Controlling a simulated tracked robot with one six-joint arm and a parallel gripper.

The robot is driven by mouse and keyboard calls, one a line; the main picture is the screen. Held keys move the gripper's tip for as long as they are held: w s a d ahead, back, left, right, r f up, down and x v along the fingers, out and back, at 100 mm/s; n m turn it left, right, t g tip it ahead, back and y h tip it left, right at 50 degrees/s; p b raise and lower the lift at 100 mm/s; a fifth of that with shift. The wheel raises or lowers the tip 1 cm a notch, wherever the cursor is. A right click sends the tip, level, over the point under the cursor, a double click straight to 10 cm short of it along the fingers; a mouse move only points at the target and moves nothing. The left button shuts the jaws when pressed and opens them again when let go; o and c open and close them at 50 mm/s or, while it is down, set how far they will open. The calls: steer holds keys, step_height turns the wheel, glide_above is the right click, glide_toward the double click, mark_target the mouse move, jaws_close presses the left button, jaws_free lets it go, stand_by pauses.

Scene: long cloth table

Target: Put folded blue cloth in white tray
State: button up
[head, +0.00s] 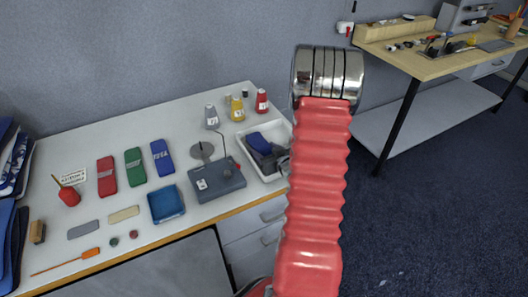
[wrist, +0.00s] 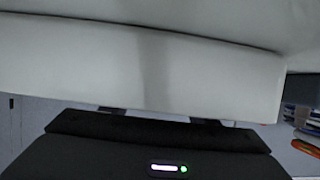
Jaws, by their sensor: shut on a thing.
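The white tray (head: 276,129) stands at the right end of the long table. The folded blue cloth (head: 258,142) shows inside the tray's outline, dark blue, just behind my gripper. My gripper (head: 268,160) is dark, reaches down at the tray and is shut on the cloth. My red arm covers the tray's right side, and the gripper hides part of the cloth. Whether the cloth touches the tray floor cannot be told. In the wrist view a broad pale surface fills the upper part above the black gripper body; the cloth cannot be made out there.
A grey box with a thin rod (head: 217,182) stands just left of the tray. Small bottles (head: 237,108) stand behind it. Red, green and blue cases (head: 134,166) and a blue dish (head: 166,204) lie further left. A wooden bench (head: 440,62) is at the right.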

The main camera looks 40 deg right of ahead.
steer(key=shift+f, duration=0.2)
steer(key=o, duration=0.8)
steer(key=shift+r, duration=0.15)
steer(key=shift+s+r, duration=0.2)
steer(key=shift+s, duration=0.2)
steer(key=v, duration=1.1)
steer(key=shift+s+a, duration=0.1)
